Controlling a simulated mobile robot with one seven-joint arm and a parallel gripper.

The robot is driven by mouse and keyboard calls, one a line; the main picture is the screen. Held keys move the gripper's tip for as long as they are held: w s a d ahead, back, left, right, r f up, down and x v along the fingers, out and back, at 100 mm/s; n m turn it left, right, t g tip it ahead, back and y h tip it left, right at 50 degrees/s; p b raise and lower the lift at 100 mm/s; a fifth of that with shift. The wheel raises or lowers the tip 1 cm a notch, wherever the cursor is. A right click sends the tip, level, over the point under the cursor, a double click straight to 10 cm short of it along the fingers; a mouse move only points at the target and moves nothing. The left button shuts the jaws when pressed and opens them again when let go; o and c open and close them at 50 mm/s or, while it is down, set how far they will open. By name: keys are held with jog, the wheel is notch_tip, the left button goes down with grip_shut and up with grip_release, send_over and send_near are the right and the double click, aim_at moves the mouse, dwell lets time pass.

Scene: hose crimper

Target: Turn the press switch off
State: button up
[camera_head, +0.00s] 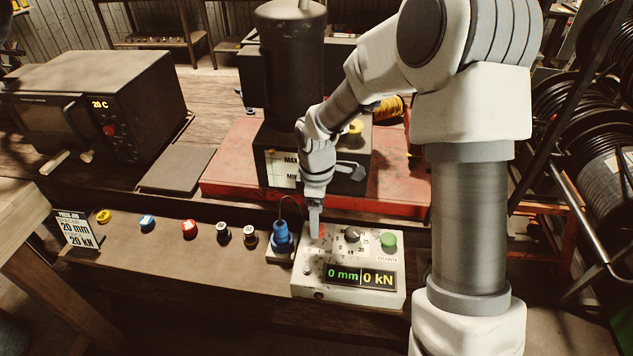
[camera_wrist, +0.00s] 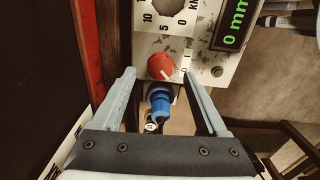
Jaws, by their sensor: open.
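The control box (camera_head: 352,290) is pale grey with a lit display reading 0 mm and 0 kN. I take its red rotary knob (camera_wrist: 161,66) as the press switch. In the wrist view its white mark points to the lower right, near small markings I cannot read surely. In the head view the knob is mostly hidden behind my gripper (camera_head: 314,228). My gripper, seen from the wrist (camera_wrist: 159,73), is open and empty. Its fingers lie to either side of the knob in that picture, apart from it. I cannot tell how far above the knob the fingertips are.
A blue plug (camera_head: 281,238) stands just left of the box. The box also has a black dial (camera_head: 352,234) and a green DOWN button (camera_head: 389,241). Several coloured caps line the bench to the left. The black press (camera_head: 291,70) on its red base stands behind.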

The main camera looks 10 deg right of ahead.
notch_tip(320, 180, up, 15)
jog(key=shift+f, duration=0.2)
dwell(0.4)
jog(key=s+d+r+m+t, duration=0.2)
jog(key=s+r+m, duration=0.1)
jog(key=s+m, duration=0.2)
jog(key=s+d+r+m+t, duration=0.1)
jog(key=s+d+r+m, duration=0.2)
jog(key=s, duration=0.6)
jog(key=s+d+r+m+t, duration=0.2)
jog(key=s+d+r+m, duration=0.1)
jog(key=s+m, duration=0.4)
jog(key=shift+s+t, duration=0.15)
jog(key=shift+t, duration=0.15)
